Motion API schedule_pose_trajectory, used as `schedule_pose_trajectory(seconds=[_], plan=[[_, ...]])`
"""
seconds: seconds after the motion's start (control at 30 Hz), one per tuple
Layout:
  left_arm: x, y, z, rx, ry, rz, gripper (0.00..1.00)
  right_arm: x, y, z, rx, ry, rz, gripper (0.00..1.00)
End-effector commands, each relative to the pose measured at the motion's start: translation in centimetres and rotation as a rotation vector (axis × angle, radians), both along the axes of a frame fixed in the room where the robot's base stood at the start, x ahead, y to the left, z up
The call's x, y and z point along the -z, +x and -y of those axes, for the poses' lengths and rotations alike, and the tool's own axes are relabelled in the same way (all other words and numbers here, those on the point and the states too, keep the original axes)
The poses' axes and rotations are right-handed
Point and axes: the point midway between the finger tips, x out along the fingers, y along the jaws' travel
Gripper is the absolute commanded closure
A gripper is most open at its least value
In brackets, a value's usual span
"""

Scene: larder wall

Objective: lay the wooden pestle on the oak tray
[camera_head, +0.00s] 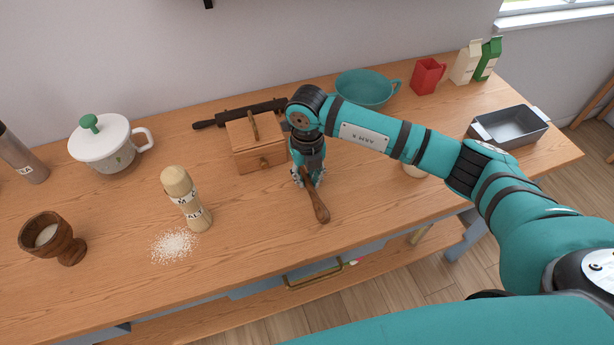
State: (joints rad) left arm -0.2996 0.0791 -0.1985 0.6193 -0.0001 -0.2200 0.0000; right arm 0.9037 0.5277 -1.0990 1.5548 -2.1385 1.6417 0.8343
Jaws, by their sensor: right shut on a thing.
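The wooden pestle (319,207) is brown, with its rounded end pointing toward the front edge of the wooden counter. My right gripper (308,182) is pointed down near the middle of the counter and is shut on the pestle's far end, which the fingers partly hide. I cannot tell whether the pestle touches the counter. I cannot make out an oak tray in this view. My left gripper is not in view.
A teal colander (363,88), red jug (427,76) and grey pan (512,127) are right.

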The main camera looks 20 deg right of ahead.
Motion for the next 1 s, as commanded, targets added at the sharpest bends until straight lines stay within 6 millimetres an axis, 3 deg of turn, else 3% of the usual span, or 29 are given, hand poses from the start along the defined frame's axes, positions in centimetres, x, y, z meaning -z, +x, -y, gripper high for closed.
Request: schedule_pose_trajectory(seconds=[0.1, 0.53, 0.57, 0.7, 1.0], plan=[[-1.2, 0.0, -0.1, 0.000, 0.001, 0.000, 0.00, 1.1, -0.1, -0.1, 0.000, 0.001, -0.002, 1.00], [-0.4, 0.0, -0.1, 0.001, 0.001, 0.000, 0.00, 2.2, -0.1, -0.1, 0.000, 0.000, 0.000, 1.00], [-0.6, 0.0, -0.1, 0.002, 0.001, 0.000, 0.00, 2.1, -0.1, -0.1, 0.000, 0.000, 0.000, 0.81], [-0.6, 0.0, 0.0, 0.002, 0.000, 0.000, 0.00, 2.0, -0.1, -0.1, 0.000, 0.000, -0.001, 0.63], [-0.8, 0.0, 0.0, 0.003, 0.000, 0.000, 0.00, 1.9, -0.1, -0.1, 0.000, 0.000, -0.001, 0.61]])
